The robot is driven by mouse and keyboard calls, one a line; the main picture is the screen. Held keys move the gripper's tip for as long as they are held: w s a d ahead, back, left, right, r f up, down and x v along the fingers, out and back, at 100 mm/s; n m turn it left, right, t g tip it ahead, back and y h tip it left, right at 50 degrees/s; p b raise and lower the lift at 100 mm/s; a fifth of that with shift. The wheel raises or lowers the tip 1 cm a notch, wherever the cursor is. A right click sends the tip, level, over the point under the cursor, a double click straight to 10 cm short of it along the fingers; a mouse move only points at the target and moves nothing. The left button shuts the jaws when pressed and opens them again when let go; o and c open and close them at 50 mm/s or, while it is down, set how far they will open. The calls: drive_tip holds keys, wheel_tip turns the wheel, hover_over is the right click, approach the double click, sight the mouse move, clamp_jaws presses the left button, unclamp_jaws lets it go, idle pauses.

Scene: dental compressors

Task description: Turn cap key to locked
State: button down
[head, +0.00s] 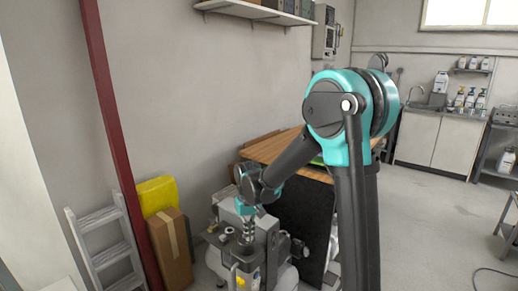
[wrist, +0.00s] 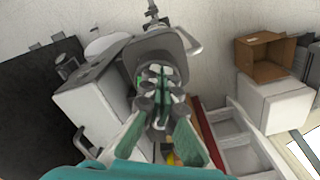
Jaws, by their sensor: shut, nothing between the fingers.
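The compressor (head: 262,232) is a grey and white machine on the floor by the wall. In the wrist view its white box-like housing (wrist: 92,100) is left of my gripper. My gripper (head: 249,236) points down at the compressor's top. In the wrist view the fingertips of my gripper (wrist: 161,76) are together, with nothing seen between them. They are in front of a dark grey rounded part (wrist: 160,46) of the machine, and I cannot tell if they touch it. The cap key cannot be made out; the fingers may hide it.
A cardboard box (head: 171,248), a yellow item (head: 156,194) and a grey ladder (head: 104,246) stand left of the compressor, beside a red post (head: 118,130). A black panel (head: 302,222) and a wooden-topped table (head: 275,148) are behind it. Open floor (head: 430,225) lies to the right.

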drive_tip(key=shift+w+a, duration=0.15)
drive_tip(key=shift+w, duration=0.1)
idle(0.6)
drive_tip(key=shift+a, duration=0.1)
idle(0.3)
drive_tip(key=shift+s, duration=0.15)
drive_tip(key=shift+s+r, duration=0.1)
drive_tip(key=shift+s, duration=0.15)
drive_tip(key=shift+r, duration=2.9)
drive_tip(key=shift+s+d+f, duration=0.1)
drive_tip(key=shift+d+f, duration=0.1)
drive_tip(key=shift+f, duration=1.3)
drive_tip(key=shift+s+d+f, duration=0.1)
drive_tip(key=shift+d+f, duration=0.05)
drive_tip(key=shift+f, duration=1.35)
